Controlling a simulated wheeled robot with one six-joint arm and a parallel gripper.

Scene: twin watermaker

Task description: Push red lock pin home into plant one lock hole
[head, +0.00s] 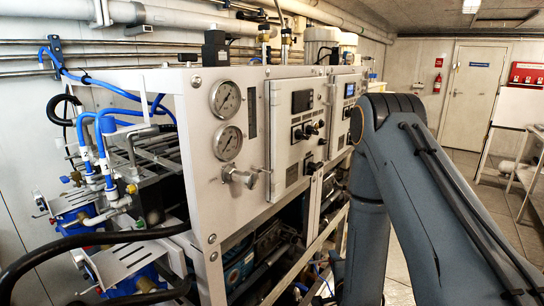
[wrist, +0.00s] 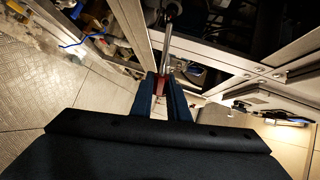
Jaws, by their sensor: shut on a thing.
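My gripper (wrist: 161,88) shows in the wrist view with its two dark fingers closed on a small red piece, which I take to be the red lock pin (wrist: 160,84). A bright metal rod (wrist: 167,50) runs from near the red piece toward a dark round part at the top of the view. I cannot tell whether the rod is part of the pin, or whether the pin is in a hole. The lock hole is not discernible in either view. In the head view my arm hides my gripper.
The white plant panel (head: 232,150) carries two round gauges (head: 227,98) and a valve knob (head: 240,177). Pale frame bars (wrist: 215,58) lie close to my gripper in the wrist view. Blue hoses (head: 105,135) crowd the left. Tiled floor (wrist: 85,90) is open at the wrist view's left.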

